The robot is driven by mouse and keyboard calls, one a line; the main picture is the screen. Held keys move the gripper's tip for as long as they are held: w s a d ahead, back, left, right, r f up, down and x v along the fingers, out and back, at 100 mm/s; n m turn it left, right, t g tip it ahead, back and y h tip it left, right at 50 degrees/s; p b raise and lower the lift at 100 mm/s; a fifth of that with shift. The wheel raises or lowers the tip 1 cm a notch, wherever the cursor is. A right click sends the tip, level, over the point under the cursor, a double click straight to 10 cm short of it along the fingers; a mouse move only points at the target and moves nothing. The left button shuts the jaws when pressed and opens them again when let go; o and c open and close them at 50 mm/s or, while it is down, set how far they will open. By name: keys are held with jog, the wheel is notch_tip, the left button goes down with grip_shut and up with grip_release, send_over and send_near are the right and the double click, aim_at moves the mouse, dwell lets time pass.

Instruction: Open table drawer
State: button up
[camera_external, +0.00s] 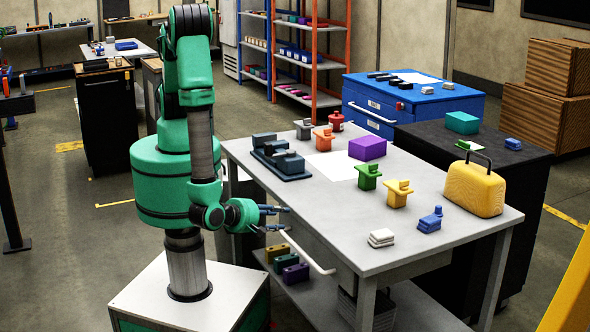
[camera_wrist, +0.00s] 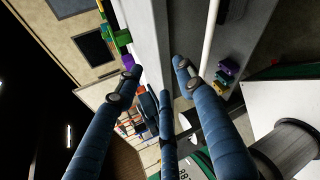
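The grey work table (camera_external: 414,240) has a drawer (camera_external: 322,246) under its top, on the side facing my arm. The drawer looks shut, with its front roughly flush with the table side. A white bar handle (camera_external: 308,252) stands out from the drawer front. My gripper (camera_external: 284,218) is beside the handle's far end, with its fingers spread and nothing between them. In the wrist view, my blue fingers (camera_wrist: 155,78) are apart, and the white handle (camera_wrist: 209,42) runs just right of the right fingertip. Whether a finger touches the handle cannot be told.
On the table top are a purple block (camera_external: 367,148), a yellow case (camera_external: 474,189) and several small coloured parts. A lower shelf (camera_external: 325,304) under the table holds small blocks. A black cabinet (camera_external: 520,180) stands behind the table.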

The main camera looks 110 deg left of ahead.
aim_at(298, 249)
jog(key=s+d+f+m+t, duration=0.1)
jog(key=f+m+t, duration=0.1)
jog(key=f+m, duration=0.2)
jog(key=s+d+f+m+t+h, duration=0.1)
jog(key=s+d+f+m+t, duration=0.1)
jog(key=f+m, duration=0.3)
notch_tip(298, 249, down, 2)
jog(key=shift+s+d+f+m+t+p, duration=0.25)
jog(key=shift+m+t+p, duration=0.1)
jog(key=shift+t, duration=0.25)
jog(key=shift+w+a, duration=0.1)
jog(key=shift+b+x, duration=1)
jog(key=shift+x, duration=5.8)
jog(key=shift+f, duration=0.15)
grip_shut()
